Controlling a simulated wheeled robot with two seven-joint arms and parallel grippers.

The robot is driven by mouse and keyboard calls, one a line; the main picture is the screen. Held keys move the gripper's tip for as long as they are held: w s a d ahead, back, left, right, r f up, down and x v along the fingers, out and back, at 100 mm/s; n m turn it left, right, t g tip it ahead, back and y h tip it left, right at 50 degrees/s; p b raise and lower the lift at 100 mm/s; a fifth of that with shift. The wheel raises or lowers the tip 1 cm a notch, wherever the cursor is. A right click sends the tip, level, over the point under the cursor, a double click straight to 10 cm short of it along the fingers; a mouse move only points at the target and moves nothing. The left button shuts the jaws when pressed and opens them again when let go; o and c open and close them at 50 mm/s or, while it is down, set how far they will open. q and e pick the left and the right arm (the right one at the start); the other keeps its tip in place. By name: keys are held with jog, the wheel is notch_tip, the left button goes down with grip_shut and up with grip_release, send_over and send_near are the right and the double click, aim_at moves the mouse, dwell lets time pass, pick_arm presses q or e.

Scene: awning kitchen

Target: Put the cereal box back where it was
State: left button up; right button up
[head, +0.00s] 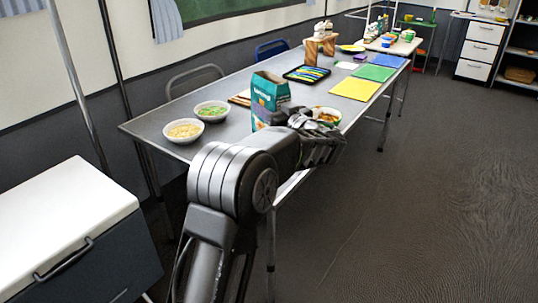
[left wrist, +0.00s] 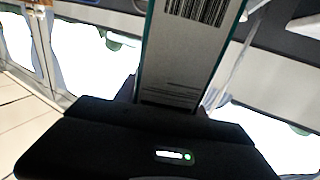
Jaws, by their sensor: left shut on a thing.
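The cereal box (head: 268,92), teal with a tan lower part, stands roughly upright at the near part of the grey table (head: 232,142). My left gripper (head: 304,122) reaches over the table's front edge to the box's right side and is shut on it. My arm hides the lower part of the box, so I cannot tell whether it touches the table. In the left wrist view the box's barcode side (left wrist: 190,50) rises directly in front of the dark gripper body (left wrist: 150,140); the fingertips are hidden there. My right gripper is not in view.
Two white bowls, one with yellow food (head: 184,131) and one with green (head: 211,111), stand left of the box. Another bowl (head: 327,116) is close to its right. A dark tray (head: 306,74) and coloured mats (head: 355,88) lie farther back. Open floor lies right.

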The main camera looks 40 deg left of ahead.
pick_arm(q)
notch_tip(320, 180, down, 6)
jog(key=shift+r, duration=0.25)
jog(key=shift+f, duration=0.1)
notch_tip(320, 180, down, 4)
jog(key=shift+r, duration=0.2)
jog(key=o, duration=1.3)
jog(key=shift+b, duration=0.3)
jog(key=v, duration=1.2)
